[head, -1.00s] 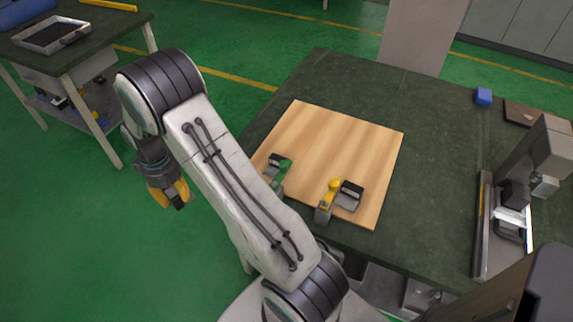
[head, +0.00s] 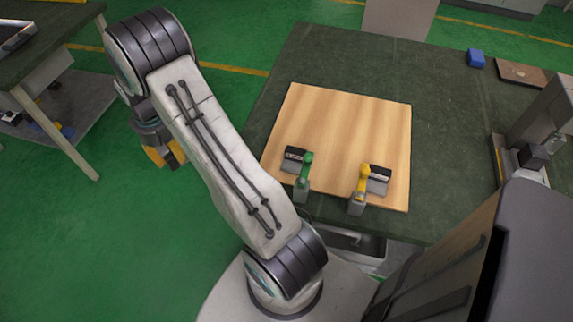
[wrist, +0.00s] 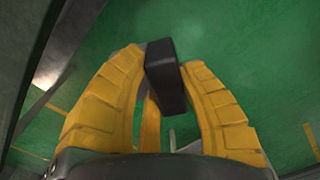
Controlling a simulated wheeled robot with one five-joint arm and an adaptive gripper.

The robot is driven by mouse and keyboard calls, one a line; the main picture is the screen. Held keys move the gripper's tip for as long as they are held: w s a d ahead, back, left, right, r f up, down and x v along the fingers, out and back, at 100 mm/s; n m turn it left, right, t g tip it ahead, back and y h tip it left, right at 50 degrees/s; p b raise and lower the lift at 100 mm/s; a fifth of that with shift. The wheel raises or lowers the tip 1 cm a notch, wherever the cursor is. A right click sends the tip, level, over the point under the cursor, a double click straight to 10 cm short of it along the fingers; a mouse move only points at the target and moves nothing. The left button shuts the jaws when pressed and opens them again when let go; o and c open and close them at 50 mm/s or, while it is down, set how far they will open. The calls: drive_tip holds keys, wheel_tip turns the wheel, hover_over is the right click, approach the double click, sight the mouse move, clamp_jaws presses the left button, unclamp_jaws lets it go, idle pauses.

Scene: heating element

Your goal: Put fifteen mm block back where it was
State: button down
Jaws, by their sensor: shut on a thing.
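My gripper (wrist: 164,62) is shut on a dark, nearly black block (wrist: 165,76), which stands between its yellow fingers in the wrist view. In the head view my gripper (head: 165,155) hangs at the left over the green floor, apart from the table. The held block is too small there to make out clearly, and no size marking can be read on it. On the wooden board (head: 340,120) sit a green-topped device (head: 304,178) with a dark labelled block (head: 294,158) and a yellow-topped device (head: 361,188) with another dark block (head: 378,178).
The dark green table (head: 450,130) carries the board. A blue block (head: 475,58) and a flat brown piece (head: 523,74) lie at its far right, near a grey machine (head: 540,110). Another bench (head: 60,40) stands at far left. Most of the board is clear.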

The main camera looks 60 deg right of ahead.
drive_tip(key=s+d+r+m+b, duration=0.1)
drive_tip(key=s+d+m+b, duration=0.1)
drive_tip(key=s+d, duration=0.3)
drive_tip(key=s+d+r+m+b, duration=0.2)
drive_tip(key=s+d+m, duration=0.2)
drive_tip(key=d, duration=0.9)
drive_tip(key=s+d+r+m+b, duration=0.1)
drive_tip(key=s+d+m, duration=0.1)
drive_tip(key=s+d, duration=0.4)
drive_tip(key=shift+s+d+r+m+b, duration=0.1)
drive_tip(key=shift+s+d+m+b, duration=0.1)
drive_tip(key=shift+d, duration=0.65)
drive_tip(key=shift+s+d+r+m+b, duration=0.1)
drive_tip(key=shift+s+d+m+b, duration=0.1)
drive_tip(key=shift+d, duration=0.65)
drive_tip(key=s+d+r+m+b, duration=0.2)
drive_tip(key=s+d+m, duration=0.2)
drive_tip(key=s, duration=0.6)
drive_tip(key=r+m+b, duration=0.1)
drive_tip(key=r+m, duration=0.1)
drive_tip(key=m, duration=1.5)
hover_over(337, 168)
drive_tip(key=shift+f+b, duration=1.1)
drive_tip(key=shift+f, duration=3.85)
drive_tip(key=shift+f, duration=0.1)
